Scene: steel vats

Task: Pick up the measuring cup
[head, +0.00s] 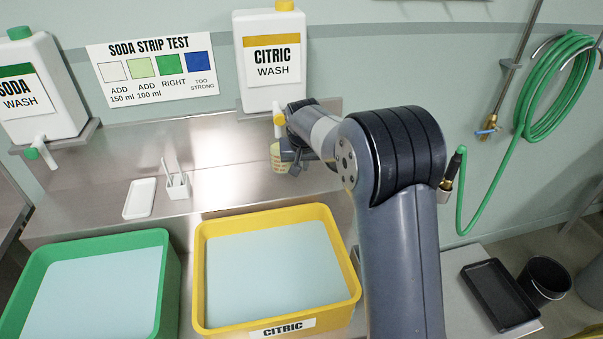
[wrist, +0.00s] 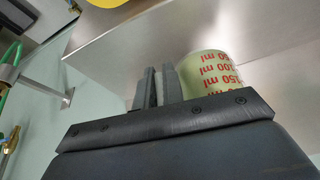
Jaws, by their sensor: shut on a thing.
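The measuring cup (head: 277,158) is small and pale yellow-green with red markings. In the head view it is just below the yellow tap (head: 279,120) of the citric wash jug (head: 272,62), above the steel counter. My gripper (head: 291,157) is at its right side, partly hidden by my own arm. In the wrist view the two fingers of my gripper (wrist: 157,88) are close together, right beside the cup (wrist: 208,75), whose red ml marks show. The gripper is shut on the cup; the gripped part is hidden. I cannot tell whether the cup touches the counter.
A yellow citric tub (head: 357,282) and a green tub (head: 170,295), both filled with pale liquid, stand in front. A white tray (head: 139,198) and a small holder (head: 178,187) with strips sit on the counter (head: 230,165). The soda wash jug (head: 42,88) is at left.

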